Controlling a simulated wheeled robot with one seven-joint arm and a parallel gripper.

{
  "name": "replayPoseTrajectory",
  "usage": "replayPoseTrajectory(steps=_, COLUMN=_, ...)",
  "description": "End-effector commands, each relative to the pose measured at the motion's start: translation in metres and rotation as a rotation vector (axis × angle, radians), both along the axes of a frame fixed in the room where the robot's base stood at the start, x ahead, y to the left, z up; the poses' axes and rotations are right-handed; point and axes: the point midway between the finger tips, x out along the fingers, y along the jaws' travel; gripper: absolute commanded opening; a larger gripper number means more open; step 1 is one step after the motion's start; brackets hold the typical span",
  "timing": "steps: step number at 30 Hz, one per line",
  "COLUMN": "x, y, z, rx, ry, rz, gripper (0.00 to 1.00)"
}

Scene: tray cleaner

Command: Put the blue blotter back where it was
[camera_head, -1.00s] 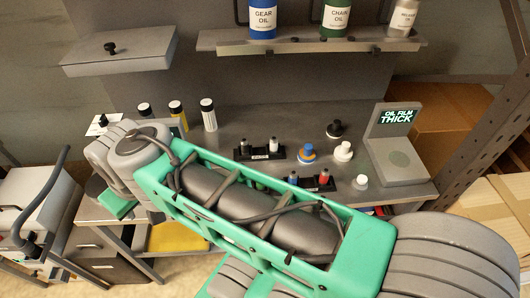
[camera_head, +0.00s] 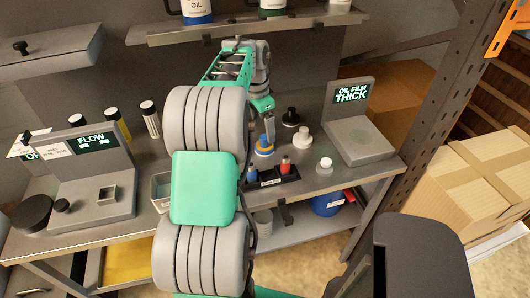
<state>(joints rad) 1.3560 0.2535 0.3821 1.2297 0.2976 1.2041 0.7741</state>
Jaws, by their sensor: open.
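The blue blotter (camera_head: 264,150), a round blue piece with an orange part, stands on the grey bench in the middle of the head view. My gripper (camera_head: 269,134) points down directly above or beside its top and hides part of it. The fingers are small here, and I cannot tell whether they touch the blotter. A black blotter-like piece (camera_head: 290,117) stands behind it to the right, a white one (camera_head: 303,138) to its right, and a smaller white-topped one (camera_head: 324,166) near the bench's front edge.
A black rack (camera_head: 270,178) with blue and red bottles stands in front of the blotter. The "OIL FILM THICK" device (camera_head: 358,130) is at right, the "FLOW" device (camera_head: 95,180) at left. Above is a shelf (camera_head: 240,29) with oil cans. My arm hides the bench's middle.

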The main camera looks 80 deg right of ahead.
Motion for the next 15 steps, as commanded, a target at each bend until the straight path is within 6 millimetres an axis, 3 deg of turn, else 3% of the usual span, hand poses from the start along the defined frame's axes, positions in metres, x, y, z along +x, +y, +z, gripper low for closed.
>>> replayPoseTrajectory(steps=12, x=-0.007, y=-0.002, z=-0.063, rx=0.003, ry=0.0, rz=-0.001, gripper=0.86)
replayPoseTrajectory(steps=15, x=-0.008, y=-0.003, z=-0.071, rx=-0.001, ry=-0.001, rz=-0.001, gripper=0.86)
